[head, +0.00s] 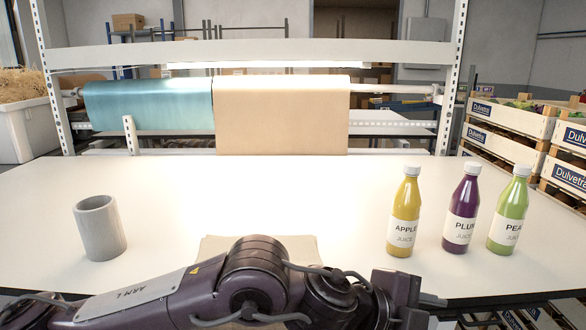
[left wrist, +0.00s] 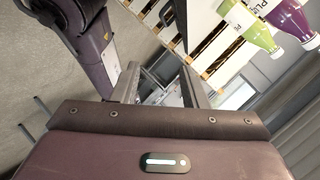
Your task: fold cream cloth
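A flat cream cloth (head: 303,248) lies at the near middle of the table in the head view. My left arm crosses in front of it and hides most of it, so I cannot tell how it is folded. My left gripper is at the arm's far end, at the lower right of the head view, where its fingertips cannot be made out. In the left wrist view the left gripper (left wrist: 160,80) has its two fingers apart with nothing between them. It is away from the cloth, to its right. My right gripper is not in view.
A grey cup (head: 100,229) stands on the table (head: 170,190) at left. Yellow (head: 405,212), purple (head: 462,209) and green (head: 509,211) juice bottles stand upright at right. Teal (head: 150,104) and tan (head: 281,114) rolls hang behind. The table's middle is clear.

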